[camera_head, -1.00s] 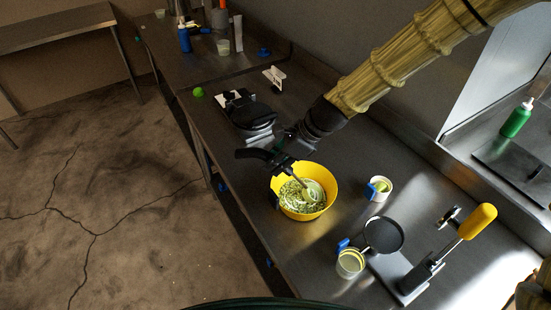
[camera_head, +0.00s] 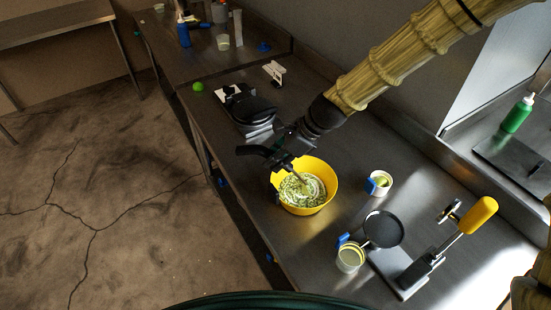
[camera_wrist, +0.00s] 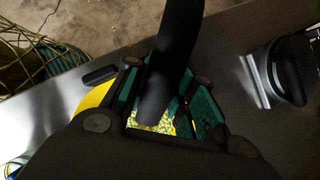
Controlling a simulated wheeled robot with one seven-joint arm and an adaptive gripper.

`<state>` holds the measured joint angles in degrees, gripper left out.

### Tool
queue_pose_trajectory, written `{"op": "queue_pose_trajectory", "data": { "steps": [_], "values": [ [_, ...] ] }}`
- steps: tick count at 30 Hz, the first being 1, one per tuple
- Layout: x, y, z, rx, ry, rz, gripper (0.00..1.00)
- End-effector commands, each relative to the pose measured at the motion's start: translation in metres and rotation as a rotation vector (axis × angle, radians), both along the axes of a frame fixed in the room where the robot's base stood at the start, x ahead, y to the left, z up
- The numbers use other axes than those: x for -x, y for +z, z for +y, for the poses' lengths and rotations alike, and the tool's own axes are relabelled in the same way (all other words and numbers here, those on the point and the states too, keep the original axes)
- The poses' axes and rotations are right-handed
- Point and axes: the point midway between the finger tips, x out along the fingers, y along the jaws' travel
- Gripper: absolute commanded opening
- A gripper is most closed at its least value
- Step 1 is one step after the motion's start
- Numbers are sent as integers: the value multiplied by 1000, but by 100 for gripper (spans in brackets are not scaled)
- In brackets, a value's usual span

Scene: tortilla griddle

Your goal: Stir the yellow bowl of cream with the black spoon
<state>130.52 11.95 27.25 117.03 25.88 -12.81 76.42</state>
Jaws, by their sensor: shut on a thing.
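The yellow bowl (camera_head: 329,178) stands on the steel counter and holds pale cream with green bits (camera_head: 302,192). My gripper (camera_head: 282,160) is above the bowl's far left rim, shut on the black spoon (camera_head: 252,150). The spoon slants down into the bowl, and its lower end is in the cream and hard to make out. In the wrist view the dark handle (camera_wrist: 172,55) runs between the green-padded fingers (camera_wrist: 168,105). A strip of the bowl (camera_wrist: 93,100) and some cream show below and beside them.
A white cup with a blue handle (camera_head: 380,183) stands right of the bowl. A small black pan (camera_head: 383,229), a clear cup (camera_head: 350,257) and a yellow-handled press (camera_head: 478,218) are in front. A black appliance (camera_head: 248,108) sits behind. The counter's left edge is near the bowl.

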Motion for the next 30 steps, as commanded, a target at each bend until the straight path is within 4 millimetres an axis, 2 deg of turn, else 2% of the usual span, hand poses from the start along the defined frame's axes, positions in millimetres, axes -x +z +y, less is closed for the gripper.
{"op": "queue_pose_trajectory", "data": {
  "steps": [14,30],
  "values": [
    [-24,1,-1,0,1,-1,3],
    [5,0,0,0,0,0,3]
  ]
}}
